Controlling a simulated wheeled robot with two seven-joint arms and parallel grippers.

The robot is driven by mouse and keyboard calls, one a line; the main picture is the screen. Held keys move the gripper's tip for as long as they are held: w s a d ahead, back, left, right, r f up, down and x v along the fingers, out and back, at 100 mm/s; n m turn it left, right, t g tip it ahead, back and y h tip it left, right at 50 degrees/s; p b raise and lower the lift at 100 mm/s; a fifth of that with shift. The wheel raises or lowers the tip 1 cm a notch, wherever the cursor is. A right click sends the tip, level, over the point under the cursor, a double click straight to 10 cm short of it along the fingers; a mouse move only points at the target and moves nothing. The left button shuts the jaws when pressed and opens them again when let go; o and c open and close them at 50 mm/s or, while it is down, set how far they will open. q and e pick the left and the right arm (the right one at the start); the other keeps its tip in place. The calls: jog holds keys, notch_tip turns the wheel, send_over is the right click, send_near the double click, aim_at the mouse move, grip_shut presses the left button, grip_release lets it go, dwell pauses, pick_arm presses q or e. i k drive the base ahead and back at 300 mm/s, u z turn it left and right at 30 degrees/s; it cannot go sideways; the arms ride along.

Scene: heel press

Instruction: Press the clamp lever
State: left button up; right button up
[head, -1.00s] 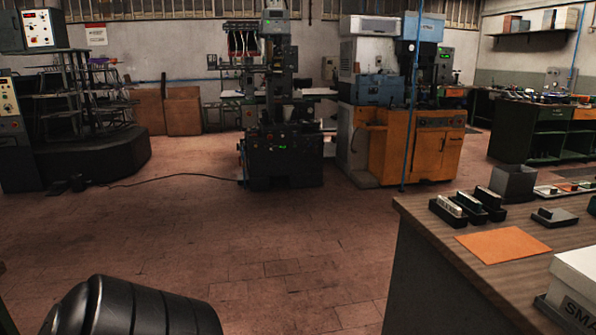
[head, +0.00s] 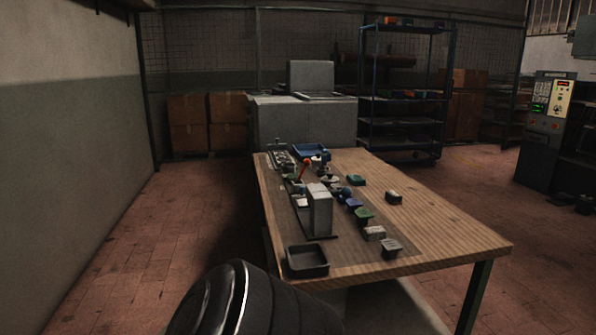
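A grey upright fixture (head: 320,211) stands on a dark base on the wooden table. Behind it, a small red lever with a ball end (head: 305,167) sticks up at a tilt; it looks like the clamp lever, but it is small and partly crowded by nearby parts. A black rounded part, likely mine, fills the bottom edge of the view. Neither of my grippers shows.
The wooden table (head: 445,228) holds several small coloured blocks, a black tray (head: 307,261) at its near corner and a blue tray (head: 310,150) at its far end. A blue shelf rack (head: 408,128) stands behind. Floor is open on both sides.

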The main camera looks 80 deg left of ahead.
aim_at(307, 162)
jog(key=u, duration=2.55)
jog(key=i, duration=1)
